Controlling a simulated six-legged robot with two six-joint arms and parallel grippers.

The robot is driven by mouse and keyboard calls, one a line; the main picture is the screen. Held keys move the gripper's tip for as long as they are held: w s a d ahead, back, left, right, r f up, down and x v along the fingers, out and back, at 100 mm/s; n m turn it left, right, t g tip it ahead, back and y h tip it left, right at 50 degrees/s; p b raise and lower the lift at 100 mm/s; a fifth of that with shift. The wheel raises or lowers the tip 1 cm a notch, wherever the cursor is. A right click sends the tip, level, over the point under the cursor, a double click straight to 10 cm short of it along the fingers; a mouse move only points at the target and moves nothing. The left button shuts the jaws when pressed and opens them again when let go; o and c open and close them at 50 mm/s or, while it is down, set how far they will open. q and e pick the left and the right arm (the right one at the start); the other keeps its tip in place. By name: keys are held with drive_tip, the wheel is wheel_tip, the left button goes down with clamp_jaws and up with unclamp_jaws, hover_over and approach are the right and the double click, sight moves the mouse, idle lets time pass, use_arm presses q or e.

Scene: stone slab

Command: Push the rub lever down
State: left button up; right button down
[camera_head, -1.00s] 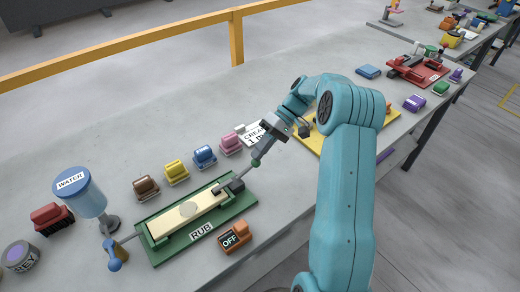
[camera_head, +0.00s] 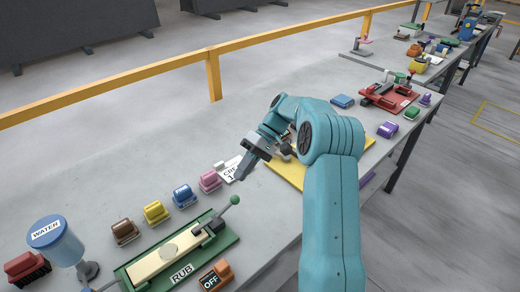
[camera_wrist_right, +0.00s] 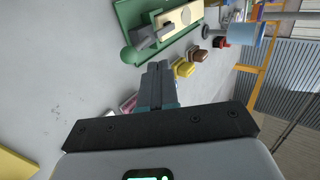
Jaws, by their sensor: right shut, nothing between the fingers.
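The rub lever (camera_head: 221,215) is a grey bar with a green ball knob, at the right end of a green base marked RUB (camera_head: 182,272). It slants up to the right, with its knob raised off the base. A cream block lies along the base. My right gripper (camera_head: 243,176) is shut and empty, above and beyond the knob and apart from it in the head view. In the right wrist view, its closed fingers (camera_wrist_right: 158,68) point toward the green base, with the lever's knob (camera_wrist_right: 128,55) just left of the tips. My left gripper is out of view.
Brown, yellow, blue and pink blocks (camera_head: 210,181) stand in a row behind the base. An orange OFF switch (camera_head: 214,276) sits in front, and a blue WATER container (camera_head: 56,240) stands left. A yellow board (camera_head: 288,172) lies under my right arm.

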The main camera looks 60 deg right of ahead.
drive_tip(key=v, duration=0.6)
drive_tip(key=shift+w+d, duration=0.2)
drive_tip(key=shift+d, duration=0.3)
drive_tip(key=shift+s+r, duration=0.15)
drive_tip(key=shift+s, duration=0.05)
drive_tip(key=shift+w, duration=0.15)
